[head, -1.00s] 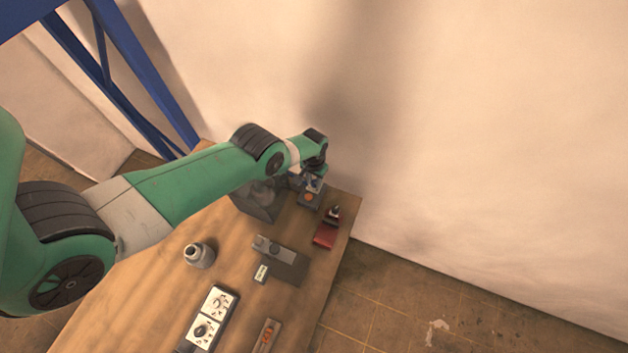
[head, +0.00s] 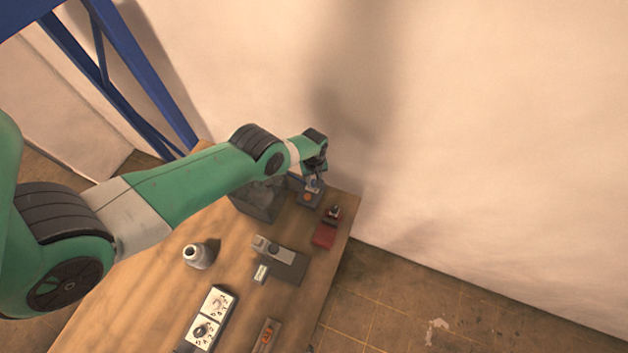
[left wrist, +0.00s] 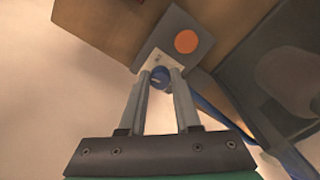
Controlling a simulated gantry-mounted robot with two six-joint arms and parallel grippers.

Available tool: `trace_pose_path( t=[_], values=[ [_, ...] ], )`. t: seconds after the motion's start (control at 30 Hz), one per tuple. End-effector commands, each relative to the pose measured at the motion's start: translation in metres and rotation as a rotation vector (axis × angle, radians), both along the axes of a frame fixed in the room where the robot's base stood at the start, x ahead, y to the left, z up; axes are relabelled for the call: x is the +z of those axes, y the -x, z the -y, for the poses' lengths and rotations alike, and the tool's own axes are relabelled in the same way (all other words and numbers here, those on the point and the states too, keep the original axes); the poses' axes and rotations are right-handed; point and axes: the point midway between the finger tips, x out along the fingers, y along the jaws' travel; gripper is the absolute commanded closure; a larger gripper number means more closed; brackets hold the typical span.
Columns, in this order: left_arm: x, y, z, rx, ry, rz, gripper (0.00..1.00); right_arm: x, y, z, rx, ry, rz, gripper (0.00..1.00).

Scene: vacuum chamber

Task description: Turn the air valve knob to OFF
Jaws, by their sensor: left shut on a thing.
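The air valve is a grey block (left wrist: 205,45) with an orange disc on its face. A pale plate with small marks and a blue knob (left wrist: 160,78) are at its side in the left wrist view. My left gripper (head: 314,184) is at this valve block at the table's far end in the head view. In the left wrist view its two fingers stand on either side of the blue knob and are shut on it. The plate's marks are too small to read, so the knob's setting cannot be told. My right gripper is in neither view.
A dark open bin (head: 262,203) stands left of the valve. A red device (head: 325,232) is close on its right. A wall rises behind.

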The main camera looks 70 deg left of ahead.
Motion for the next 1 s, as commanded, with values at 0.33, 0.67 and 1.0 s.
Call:
trace_pose_path(
  t=[0.33, 0.67, 1.0],
  values=[
    [-0.0003, 0.0006, 0.0, 0.09, 0.002, -0.002, 1.0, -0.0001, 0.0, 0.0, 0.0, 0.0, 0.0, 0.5],
    [-0.0002, 0.0007, 0.0001, 0.095, 0.002, -0.002, 1.0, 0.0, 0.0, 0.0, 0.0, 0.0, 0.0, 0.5],
    [-0.0001, 0.0004, 0.0001, 0.094, 0.002, -0.001, 0.39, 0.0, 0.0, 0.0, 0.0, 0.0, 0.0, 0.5]
  ],
)
